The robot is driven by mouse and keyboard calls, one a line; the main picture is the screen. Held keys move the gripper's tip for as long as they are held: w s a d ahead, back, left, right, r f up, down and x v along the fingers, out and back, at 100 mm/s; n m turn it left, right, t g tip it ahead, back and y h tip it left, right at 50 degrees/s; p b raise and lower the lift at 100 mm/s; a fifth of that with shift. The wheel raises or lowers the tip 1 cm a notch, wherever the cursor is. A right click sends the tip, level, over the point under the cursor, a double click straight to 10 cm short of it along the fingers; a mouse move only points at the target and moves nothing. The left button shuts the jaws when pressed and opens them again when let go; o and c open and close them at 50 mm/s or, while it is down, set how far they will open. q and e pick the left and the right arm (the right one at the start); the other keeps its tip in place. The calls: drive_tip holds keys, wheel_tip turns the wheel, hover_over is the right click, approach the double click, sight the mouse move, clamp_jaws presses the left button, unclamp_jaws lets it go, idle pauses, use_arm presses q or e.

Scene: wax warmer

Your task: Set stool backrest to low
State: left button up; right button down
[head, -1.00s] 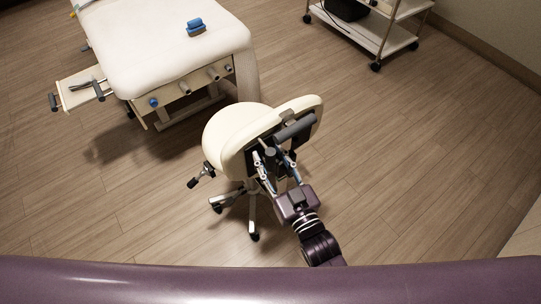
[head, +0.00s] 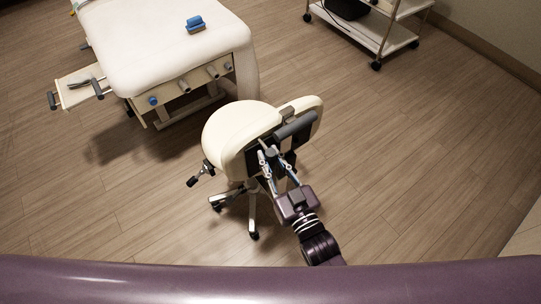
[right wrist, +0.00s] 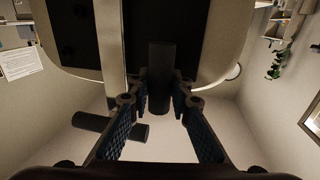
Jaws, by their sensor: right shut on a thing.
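The stool has a cream round seat (head: 232,126) and a cream backrest (head: 311,111) with a dark plate on its rear face. In the head view the backrest stands at the seat's right side, its rear facing my right arm. A grey bar (head: 297,127) crosses the rear of the backrest. My left gripper is not in view.
A white padded treatment bed (head: 165,45) stands at the upper left, with a blue item (head: 195,25) on top. A wheeled cart (head: 375,38) is at the upper right. The wooden floor (head: 420,160) right of the stool is clear.

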sight(273, 169)
wheel_tip(273, 169, down, 3)
drive_tip(key=shift+s+f+b, duration=0.1)
drive_tip(key=shift+b, duration=0.5)
drive_tip(key=c, duration=1.7)
unclamp_jaws()
drive_tip(key=shift+c, duration=0.2)
drive_tip(key=v, duration=1.2)
